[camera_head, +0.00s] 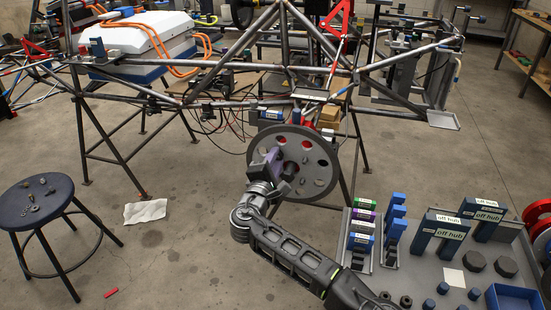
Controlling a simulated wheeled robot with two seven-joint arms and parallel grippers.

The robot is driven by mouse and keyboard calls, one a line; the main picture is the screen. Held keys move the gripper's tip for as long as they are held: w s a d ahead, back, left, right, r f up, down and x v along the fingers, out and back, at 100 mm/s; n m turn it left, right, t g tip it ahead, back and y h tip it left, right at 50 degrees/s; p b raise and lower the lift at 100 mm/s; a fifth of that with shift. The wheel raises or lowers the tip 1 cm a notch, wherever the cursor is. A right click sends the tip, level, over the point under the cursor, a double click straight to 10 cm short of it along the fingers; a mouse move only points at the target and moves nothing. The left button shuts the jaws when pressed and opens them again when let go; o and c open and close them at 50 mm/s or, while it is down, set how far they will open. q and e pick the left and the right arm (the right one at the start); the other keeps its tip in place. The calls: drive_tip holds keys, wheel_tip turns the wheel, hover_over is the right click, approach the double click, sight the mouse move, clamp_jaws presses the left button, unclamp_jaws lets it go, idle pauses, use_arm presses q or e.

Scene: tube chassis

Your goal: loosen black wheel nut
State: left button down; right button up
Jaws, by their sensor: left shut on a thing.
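A round grey wheel (321,155) with holes around its face is mounted on the tube chassis (230,50). My left gripper (278,166) is in front of the left part of the wheel's face. It is shut on a small purple block-like tool (272,157), partly hidden by the fingers. The gripper and tool cover part of the wheel, and I cannot make out the black wheel nut or whether the tool touches it. My right gripper is not in view.
A grey bench (400,285) at lower right holds colour-labelled blocks (361,228), blue stands marked "off hub" (451,234), black nut-like pieces (505,267) and a blue bin (513,298). A round stool (37,202) with small parts stands at left. Floor between stool and wheel is mostly clear.

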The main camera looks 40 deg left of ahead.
use_arm(q)
drive_tip(key=shift+d+n+p, duration=0.1)
drive_tip(key=shift+n+p, duration=0.4)
drive_tip(key=shift+n, duration=0.3)
drive_tip(key=c, duration=1.6)
unclamp_jaws()
drive_tip(key=shift+f+n, duration=0.2)
drive_tip(key=shift+n, duration=0.1)
drive_tip(key=o, duration=0.5)
drive_tip(key=v, duration=0.7)
drive_tip(key=shift+s+r, duration=0.2)
drive_tip(key=shift+s, duration=0.2)
